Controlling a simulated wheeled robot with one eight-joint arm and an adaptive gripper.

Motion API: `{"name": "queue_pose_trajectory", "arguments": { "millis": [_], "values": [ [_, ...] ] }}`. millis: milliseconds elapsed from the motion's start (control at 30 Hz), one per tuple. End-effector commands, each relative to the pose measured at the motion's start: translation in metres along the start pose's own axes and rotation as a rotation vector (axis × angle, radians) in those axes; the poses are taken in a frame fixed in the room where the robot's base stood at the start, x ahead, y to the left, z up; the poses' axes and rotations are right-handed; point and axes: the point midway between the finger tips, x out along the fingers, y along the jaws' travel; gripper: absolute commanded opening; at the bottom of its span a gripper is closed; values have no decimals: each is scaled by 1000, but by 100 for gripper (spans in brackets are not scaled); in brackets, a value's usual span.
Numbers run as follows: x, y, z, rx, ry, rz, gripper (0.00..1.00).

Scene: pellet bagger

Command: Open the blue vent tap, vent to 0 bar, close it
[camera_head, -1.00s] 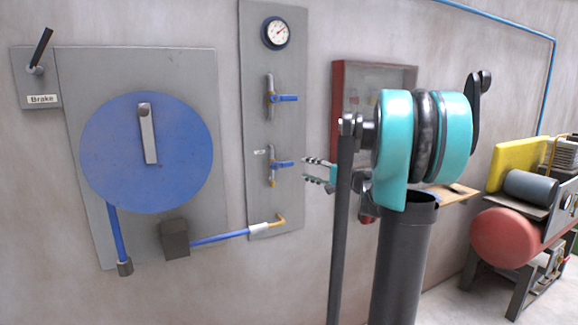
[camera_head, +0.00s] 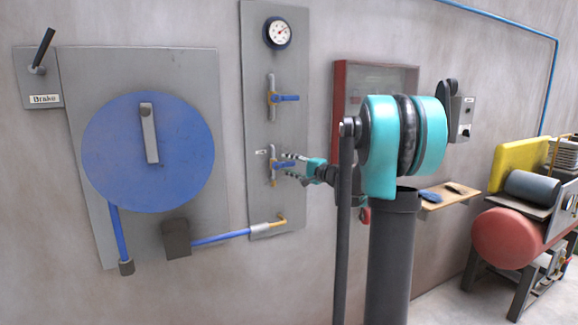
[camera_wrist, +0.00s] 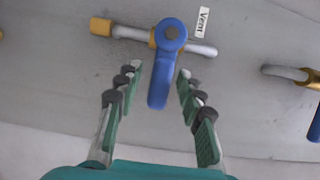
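The blue vent tap (camera_head: 283,165) is the lower of two taps on a grey wall panel. Its blue lever points right, across its upright pipe. In the wrist view the vent tap lever (camera_wrist: 162,80) reaches down between the two fingers, beside a "Vent" label (camera_wrist: 202,21). My gripper (camera_wrist: 152,92) is open, with a finger on each side of the lever and a visible gap on both sides. In the head view my gripper (camera_head: 287,167) is at the lever's free end. The pressure gauge (camera_head: 278,32) at the panel's top has a red needle pointing up and right.
A second blue tap (camera_head: 286,98) sits above the vent tap, lever also to the right. A blue disc (camera_head: 150,180) and a brake lever (camera_head: 43,48) are on the left. A red-edged board (camera_head: 340,100), a shelf (camera_head: 450,197) and a compressor (camera_head: 505,238) are on the right.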

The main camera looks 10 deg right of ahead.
Motion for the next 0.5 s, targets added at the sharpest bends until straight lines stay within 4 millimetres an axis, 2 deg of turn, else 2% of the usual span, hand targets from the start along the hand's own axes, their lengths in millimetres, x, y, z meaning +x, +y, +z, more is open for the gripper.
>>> {"name": "queue_pose_trajectory", "arguments": {
  "millis": [33,267,500],
  "values": [
    [0,0,0,0,0,0,30],
    [0,0,0,0,0,0,1],
    [0,0,0,0,0,0,0]
  ]
}}
